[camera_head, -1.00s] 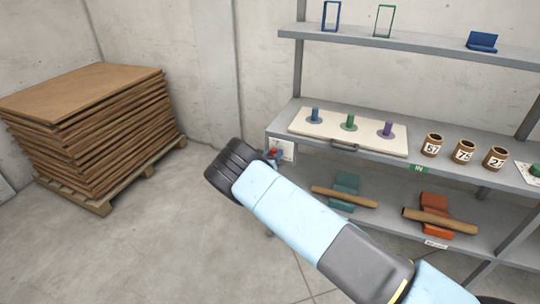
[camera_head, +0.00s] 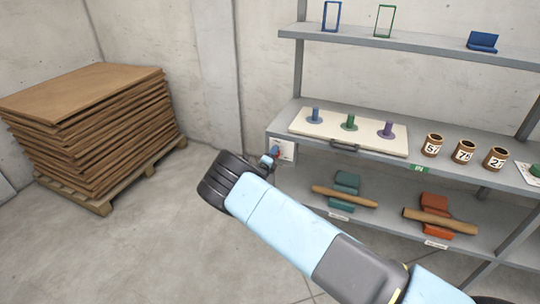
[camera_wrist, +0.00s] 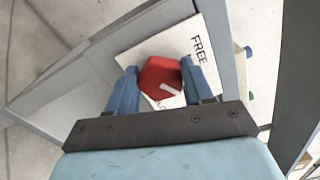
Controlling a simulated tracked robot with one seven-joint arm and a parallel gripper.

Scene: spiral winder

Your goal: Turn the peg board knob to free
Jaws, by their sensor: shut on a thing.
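The red knob (camera_wrist: 160,82) sits on a white plate (camera_wrist: 158,48) and carries a short white mark that points to the right in the wrist view. The word FREE is printed on the plate, above and right of the knob. Another label below the knob is mostly hidden. My gripper (camera_wrist: 165,80) has its blue fingers on either side of the knob and is shut on it. In the head view the plate (camera_head: 287,150) is on the left end of the shelf, and my gripper (camera_head: 272,158) reaches it, partly covering the red knob (camera_head: 277,151).
The peg board (camera_head: 305,128) with blue, green and purple pegs lies on the middle shelf, a handle at its front. Numbered brown pots (camera_head: 463,152) stand to its right. Brown rolls (camera_head: 345,197) lie on the lower shelf. Stacked brown sheets (camera_head: 90,130) stand left; floor between is clear.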

